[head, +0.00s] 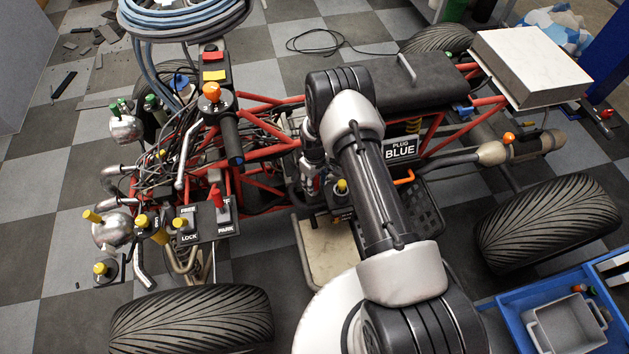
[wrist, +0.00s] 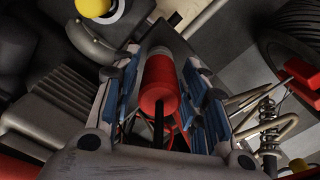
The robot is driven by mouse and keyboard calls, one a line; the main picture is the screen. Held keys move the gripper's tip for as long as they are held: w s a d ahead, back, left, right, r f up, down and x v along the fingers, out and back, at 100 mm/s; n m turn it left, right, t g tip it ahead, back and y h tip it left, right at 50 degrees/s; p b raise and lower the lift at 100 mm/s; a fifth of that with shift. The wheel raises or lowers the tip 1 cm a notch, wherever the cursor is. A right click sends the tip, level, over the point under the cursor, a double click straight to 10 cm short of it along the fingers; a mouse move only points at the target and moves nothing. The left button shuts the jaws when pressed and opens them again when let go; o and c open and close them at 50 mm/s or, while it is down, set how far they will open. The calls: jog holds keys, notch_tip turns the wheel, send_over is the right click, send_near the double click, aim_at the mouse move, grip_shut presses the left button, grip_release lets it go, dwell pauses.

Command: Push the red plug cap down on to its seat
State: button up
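The red plug cap (wrist: 160,88) is a red cylinder with a grey band at its far end. In the wrist view it lies between the two fingers of my gripper (wrist: 163,65), which have blue pads. The fingers stand apart on either side of it, with a narrow dark gap at the right; they look open around it rather than closed on it. The seat cannot be made out. In the head view my gripper (head: 311,182) points down into the buggy frame beside my arm, and the cap is mostly hidden there.
A yellow knob (head: 341,186) stands close to the right of my gripper, also in the wrist view (wrist: 96,7).

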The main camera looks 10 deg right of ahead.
aim_at(315, 178)
jog(key=shift+o, duration=1.2)
notch_tip(315, 178, up, 12)
